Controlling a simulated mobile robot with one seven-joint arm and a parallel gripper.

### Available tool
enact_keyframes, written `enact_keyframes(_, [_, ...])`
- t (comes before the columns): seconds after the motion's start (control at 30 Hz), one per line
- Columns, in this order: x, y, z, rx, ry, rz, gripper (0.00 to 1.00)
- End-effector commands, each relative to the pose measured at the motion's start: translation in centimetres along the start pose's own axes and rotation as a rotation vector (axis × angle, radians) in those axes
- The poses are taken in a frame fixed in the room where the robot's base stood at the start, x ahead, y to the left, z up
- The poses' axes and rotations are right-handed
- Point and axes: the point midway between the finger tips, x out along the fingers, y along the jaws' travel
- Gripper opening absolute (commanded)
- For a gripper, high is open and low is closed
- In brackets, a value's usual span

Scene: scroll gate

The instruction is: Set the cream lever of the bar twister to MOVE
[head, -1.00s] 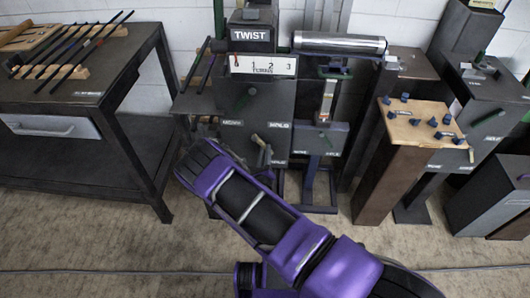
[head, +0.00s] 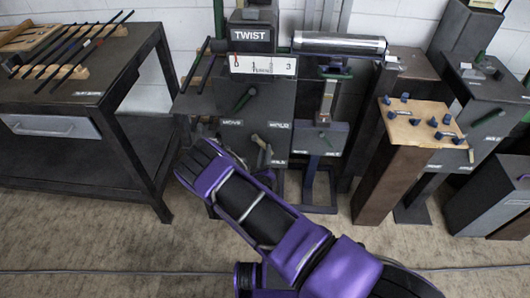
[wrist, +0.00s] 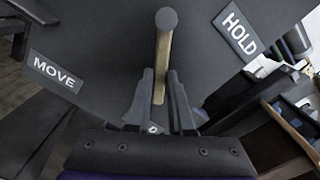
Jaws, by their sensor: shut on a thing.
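The bar twister is the dark cabinet (head: 262,108) with the TWIST sign in the head view. Its cream lever (head: 258,140) is low on the front panel, below and between the MOVE (head: 231,122) and HOLD (head: 279,125) labels. In the wrist view the cream shaft (wrist: 163,58) ends in a dark round knob, with MOVE (wrist: 55,72) on the left and HOLD (wrist: 238,32) on the right. The lever points between the two labels. My gripper (wrist: 162,90) is shut on the shaft below the knob. In the head view my arm hides most of the gripper.
A green lever (head: 243,99) sits higher on the same panel, below a numbered gauge (head: 263,66). A metal cylinder (head: 340,45) lies to the right. A dark bench (head: 70,95) with several rods stands left. A wooden-topped stand (head: 420,122) is at right.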

Motion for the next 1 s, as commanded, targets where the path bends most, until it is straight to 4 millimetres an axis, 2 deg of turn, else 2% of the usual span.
enact_keyframes(0.63, [-0.1,0.2,-0.1,0.029,0.002,0.000,0.00])
enact_keyframes(1.0, [-0.1,1.8,0.0,0.262,0.003,0.001,0.00])
